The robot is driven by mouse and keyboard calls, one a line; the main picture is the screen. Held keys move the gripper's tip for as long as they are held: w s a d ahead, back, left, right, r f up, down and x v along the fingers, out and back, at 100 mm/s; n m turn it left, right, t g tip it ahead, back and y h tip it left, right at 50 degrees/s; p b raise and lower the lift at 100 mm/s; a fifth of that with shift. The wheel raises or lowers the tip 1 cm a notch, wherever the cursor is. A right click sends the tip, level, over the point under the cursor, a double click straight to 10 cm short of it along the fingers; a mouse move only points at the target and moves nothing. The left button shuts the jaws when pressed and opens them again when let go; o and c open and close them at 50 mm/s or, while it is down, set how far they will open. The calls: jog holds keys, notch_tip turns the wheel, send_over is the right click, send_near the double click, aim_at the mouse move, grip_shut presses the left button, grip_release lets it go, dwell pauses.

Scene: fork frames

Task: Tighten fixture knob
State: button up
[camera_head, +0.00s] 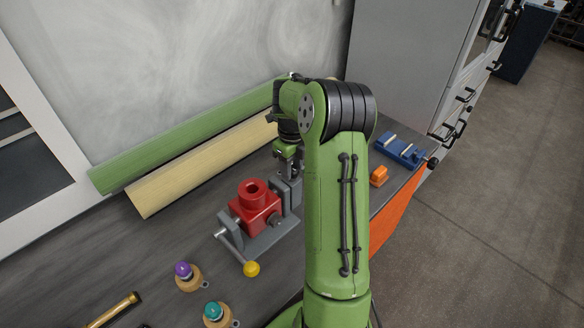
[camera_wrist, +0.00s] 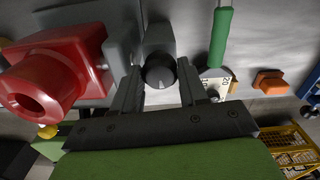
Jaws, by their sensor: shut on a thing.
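The grey fixture (camera_head: 262,236) holds a red block (camera_head: 256,208) with a round bore on top. A lever with a yellow ball (camera_head: 251,269) sticks out at its front. In the wrist view, a dark round knob (camera_wrist: 160,72) on a grey housing sits between my two fingers, right of the red block (camera_wrist: 48,72). My gripper (camera_wrist: 159,76) is shut on this knob. In the head view, my gripper (camera_head: 287,165) is at the fixture's far end, partly hidden by my arm, and the knob is hidden there.
A blue fixture (camera_head: 399,149) and an orange block (camera_head: 379,176) lie right of my arm. Purple-topped (camera_head: 184,270) and teal-topped (camera_head: 213,310) pieces and a brass-coloured rod (camera_head: 115,309) are at the front left.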

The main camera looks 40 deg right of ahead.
jog(key=shift+w+r+m, duration=0.15)
jog(key=shift+r+m, duration=0.05)
jog(key=shift+m, duration=0.4)
jog(key=o, duration=1.1)
jog(key=shift+c, duration=0.2)
jog(key=shift+f, duration=0.1)
